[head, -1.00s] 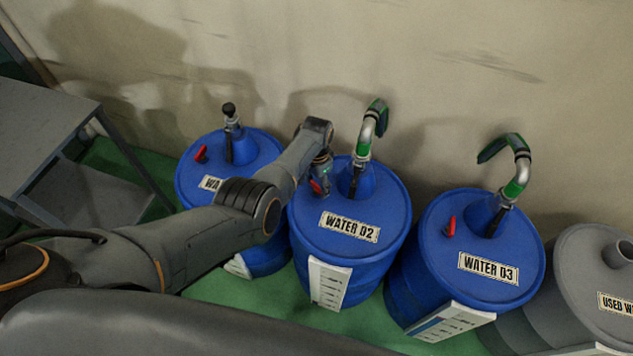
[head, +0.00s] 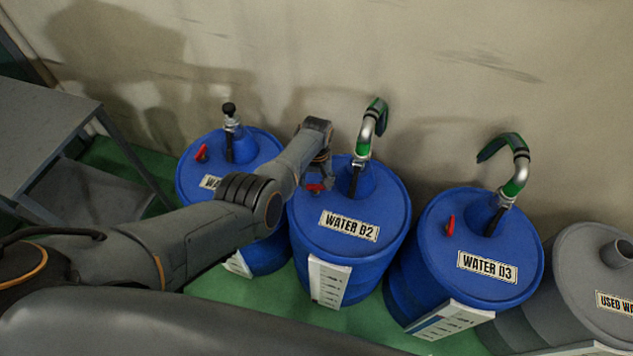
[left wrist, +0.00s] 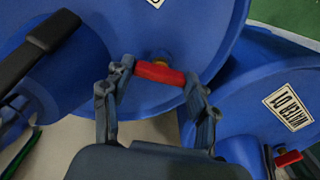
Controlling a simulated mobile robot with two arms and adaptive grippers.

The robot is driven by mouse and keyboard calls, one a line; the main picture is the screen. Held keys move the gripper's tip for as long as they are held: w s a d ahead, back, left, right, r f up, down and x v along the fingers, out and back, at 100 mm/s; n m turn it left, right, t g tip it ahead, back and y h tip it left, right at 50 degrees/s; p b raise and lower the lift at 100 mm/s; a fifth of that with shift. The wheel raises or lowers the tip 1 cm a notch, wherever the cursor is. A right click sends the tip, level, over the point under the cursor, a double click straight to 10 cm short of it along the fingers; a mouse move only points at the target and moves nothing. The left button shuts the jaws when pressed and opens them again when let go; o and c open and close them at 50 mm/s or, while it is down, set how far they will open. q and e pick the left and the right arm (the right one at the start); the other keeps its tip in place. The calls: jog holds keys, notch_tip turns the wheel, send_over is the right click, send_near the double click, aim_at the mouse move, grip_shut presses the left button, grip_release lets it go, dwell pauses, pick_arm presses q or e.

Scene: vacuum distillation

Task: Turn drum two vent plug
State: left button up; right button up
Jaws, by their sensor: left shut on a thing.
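The blue drum labelled WATER 02 (head: 350,250) stands upright in the middle of the head view. Its red vent plug (head: 315,188) sits on the lid, left of the blue spout collar. In the left wrist view the red plug (left wrist: 160,73) lies as a crosswise bar above a small yellow fitting. My left gripper (head: 317,178) reaches down over the lid. In the left wrist view its two fingers (left wrist: 158,78) close on the ends of the plug, one on each side. The plug is still at the lid. My right gripper is not in view.
Drum WATER 01 (head: 262,150) stands close on the left, and WATER 03 (head: 440,265) on the right, each with a red plug. A grey used-water drum (head: 585,255) is at far right. A curved pipe (head: 366,135) rises beside the gripper. The wall is behind.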

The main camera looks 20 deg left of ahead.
aim_at(317, 185)
pick_arm(q)
jog(key=shift+n, duration=0.8)
jog(key=o, duration=1.1)
jog(key=shift+o, duration=0.2)
notch_tip(317, 185, up, 12)
